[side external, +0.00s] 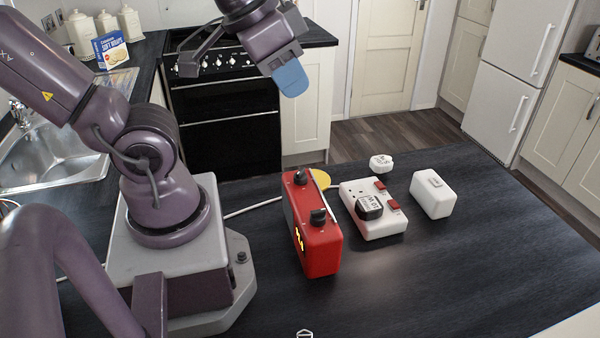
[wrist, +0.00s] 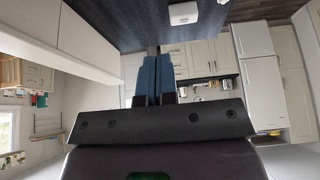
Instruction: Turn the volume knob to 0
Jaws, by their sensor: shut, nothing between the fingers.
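A red radio (side external: 320,246) stands upright on the dark worktop in the side external view. It has two black knobs on top: a near knob (side external: 318,216) and a far knob (side external: 300,176). I cannot tell which one is the volume knob or read its setting. A lit yellow display shows on the radio's left face. My gripper (side external: 291,82), with blue fingers, is shut and empty, raised well above and behind the radio. In the wrist view the blue fingers (wrist: 154,75) lie together. The radio is not seen clearly in the wrist view.
A white socket strip (side external: 384,228) with red switches and a black plug (side external: 369,207) lies right of the radio. A white plug (side external: 381,162), a white box (side external: 431,194) and a yellow disc (side external: 320,179) are nearby. The worktop's right side is clear.

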